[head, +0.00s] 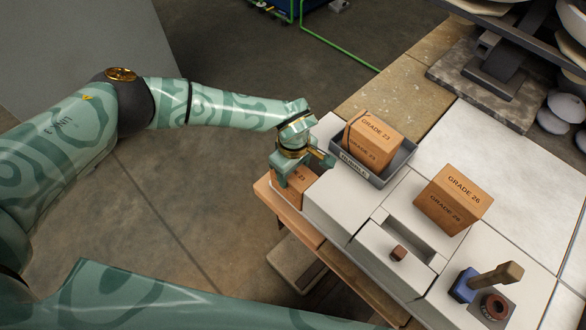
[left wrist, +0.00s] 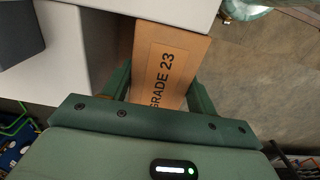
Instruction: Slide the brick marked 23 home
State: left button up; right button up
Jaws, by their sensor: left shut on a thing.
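A brown brick marked 23 (head: 294,196) sits at the left end of the white block row, by the wooden edge. My left gripper (head: 303,163) is shut on it from above and hides part of its marking. In the left wrist view the brick (left wrist: 168,60) reads GRADE 23 and lies between the two green fingers, its far end close against a white block (left wrist: 90,50). I cannot tell how deep it sits. A second brick marked GRADE 23 (head: 372,140) stands in a grey tray (head: 364,172) labelled RUBBLE. My right gripper is out of view.
A GRADE 26 brick (head: 453,200) stands on the white blocks. A blue item with a wooden handle (head: 485,282) and a dark ring (head: 494,307) stand at the lower right.

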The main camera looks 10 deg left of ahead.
pick_arm(q)
jog(key=o, duration=1.4)
jog(key=shift+d, duration=0.15)
jog(key=shift+c, duration=0.2)
notch_tip(320, 180, up, 16)
jog(key=p, duration=0.4)
jog(key=shift+r, duration=0.15)
